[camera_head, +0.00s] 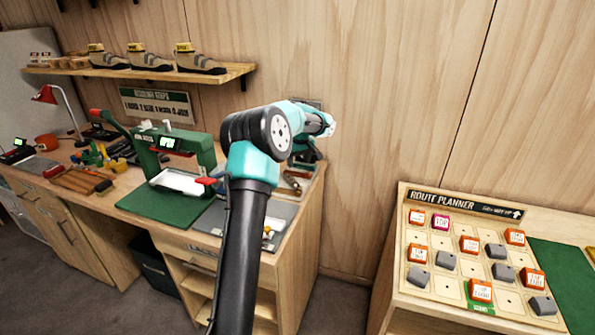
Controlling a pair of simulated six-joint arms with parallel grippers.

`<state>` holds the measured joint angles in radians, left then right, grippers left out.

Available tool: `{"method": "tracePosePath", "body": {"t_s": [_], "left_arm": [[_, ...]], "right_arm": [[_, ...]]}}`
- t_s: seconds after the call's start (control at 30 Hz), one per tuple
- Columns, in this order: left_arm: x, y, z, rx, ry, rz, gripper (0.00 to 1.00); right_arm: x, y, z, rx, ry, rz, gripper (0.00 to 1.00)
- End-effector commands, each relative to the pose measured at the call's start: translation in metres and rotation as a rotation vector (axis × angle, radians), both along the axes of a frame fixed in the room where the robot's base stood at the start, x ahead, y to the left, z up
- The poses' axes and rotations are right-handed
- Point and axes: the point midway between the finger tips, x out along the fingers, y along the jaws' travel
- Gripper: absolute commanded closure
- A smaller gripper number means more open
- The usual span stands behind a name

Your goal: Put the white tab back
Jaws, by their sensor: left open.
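My left gripper (308,153) is at the end of the teal and black arm in mid-picture, in front of the wooden wall and over the right end of the workbench. It is open, its fingers are mostly hidden behind the wrist, and I see nothing between them. The route planner board (432,268) lies at the right, apart from the gripper. It bears several orange blocks with pale faces (480,290), a magenta one (441,221) and several grey pieces (445,260). I cannot pick out a plain white tab. My right gripper is not in view.
The workbench (283,245) on the left carries a green press (200,150), a red lamp (47,95) and tools. Shoes (150,58) stand on a wall shelf (110,73). A floor gap separates the bench from the planner table. A green mat (562,280) lies right of the board.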

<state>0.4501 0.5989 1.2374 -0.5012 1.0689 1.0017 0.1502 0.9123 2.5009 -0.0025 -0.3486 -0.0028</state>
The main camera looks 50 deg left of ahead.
Motion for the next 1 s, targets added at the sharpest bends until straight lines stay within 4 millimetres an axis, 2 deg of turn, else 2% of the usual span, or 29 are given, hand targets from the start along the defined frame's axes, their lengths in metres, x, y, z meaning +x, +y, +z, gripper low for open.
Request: {"method": "tracePosePath", "body": {"t_s": [0.1, 0.27, 0.9, 1.0], "left_arm": [[0.0, -0.003, 0.016, 0.001, -0.001, 0.0, 0.39], [-0.001, -0.005, 0.025, -0.001, 0.0, 0.0, 0.39], [-0.001, -0.004, 0.025, -0.001, 0.0, 0.0, 0.39], [0.001, -0.008, 0.019, -0.006, 0.001, -0.012, 0.39]], "right_arm": [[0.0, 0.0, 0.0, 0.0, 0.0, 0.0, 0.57], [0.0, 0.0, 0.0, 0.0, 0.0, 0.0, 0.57], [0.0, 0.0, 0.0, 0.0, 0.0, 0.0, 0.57], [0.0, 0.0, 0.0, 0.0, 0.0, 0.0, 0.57]]}}
